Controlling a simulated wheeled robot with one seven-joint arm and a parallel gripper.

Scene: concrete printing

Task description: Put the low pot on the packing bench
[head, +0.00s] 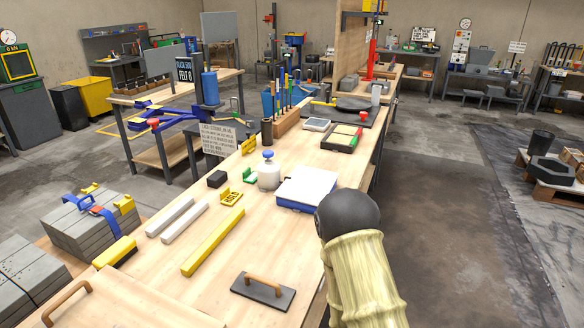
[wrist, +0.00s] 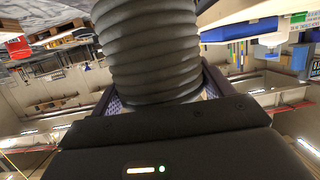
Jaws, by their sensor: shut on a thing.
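My gripper (wrist: 160,98) shows in the wrist view, shut on a dark grey ribbed round thing (wrist: 153,50), which looks like the low pot. Its layered wall fills the space between the fingers and runs off the top edge. Its far end is out of view. A long wooden bench (head: 145,272) runs through the middle of the head view. I cannot tell which bench is the packing bench.
Dark block-like forms (head: 551,170) sit on a pallet at the right. Grey slabs (head: 92,225) stand at the left. Floor (head: 450,200) right of the bench is clear.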

